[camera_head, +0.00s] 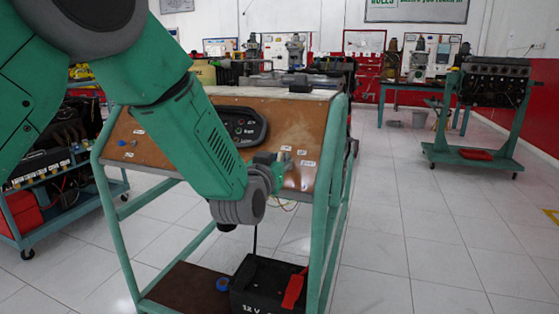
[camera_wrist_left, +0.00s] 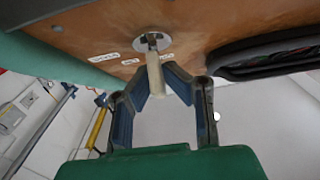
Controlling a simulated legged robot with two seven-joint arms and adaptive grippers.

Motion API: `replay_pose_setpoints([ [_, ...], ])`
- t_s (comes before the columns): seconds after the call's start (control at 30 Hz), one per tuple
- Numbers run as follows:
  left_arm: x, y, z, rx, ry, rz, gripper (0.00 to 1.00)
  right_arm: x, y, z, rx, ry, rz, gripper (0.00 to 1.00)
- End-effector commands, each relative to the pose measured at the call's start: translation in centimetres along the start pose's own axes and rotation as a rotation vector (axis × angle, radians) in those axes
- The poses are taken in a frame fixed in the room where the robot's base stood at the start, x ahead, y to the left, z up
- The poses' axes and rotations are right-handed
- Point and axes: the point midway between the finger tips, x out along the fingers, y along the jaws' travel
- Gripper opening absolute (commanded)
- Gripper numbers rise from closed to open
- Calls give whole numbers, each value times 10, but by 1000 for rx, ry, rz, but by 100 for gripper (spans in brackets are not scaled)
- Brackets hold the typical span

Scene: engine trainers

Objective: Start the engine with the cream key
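The cream key (camera_wrist_left: 155,75) sits in a round metal ignition switch (camera_wrist_left: 152,42) on the brown panel, in the left wrist view. My left gripper (camera_wrist_left: 157,76) has its two blue-padded fingertips on either side of the key, and they appear closed on it. In the head view, my left gripper (camera_head: 277,168) is at the right part of the trainer's brown panel (camera_head: 155,150). The key and switch are hidden there. My right gripper is in neither view.
The panel stands in a green tube frame (camera_head: 330,180) with a black gauge cluster (camera_head: 240,125). A black 12 V battery (camera_head: 262,285) sits on the lower shelf. Another engine stand (camera_head: 485,110) is at the right. The tiled floor between is clear.

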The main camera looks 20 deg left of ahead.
Motion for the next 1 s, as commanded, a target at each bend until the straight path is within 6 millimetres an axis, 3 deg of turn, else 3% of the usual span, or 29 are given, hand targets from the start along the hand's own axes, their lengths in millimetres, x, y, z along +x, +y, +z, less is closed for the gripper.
replay_pose_setpoints([
  [0.57, 0, 1, 2, 47, -7, 45, 0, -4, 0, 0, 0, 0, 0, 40],
  [1.0, 0, 0, 2, 308, -12, 275, 0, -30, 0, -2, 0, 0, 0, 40],
])
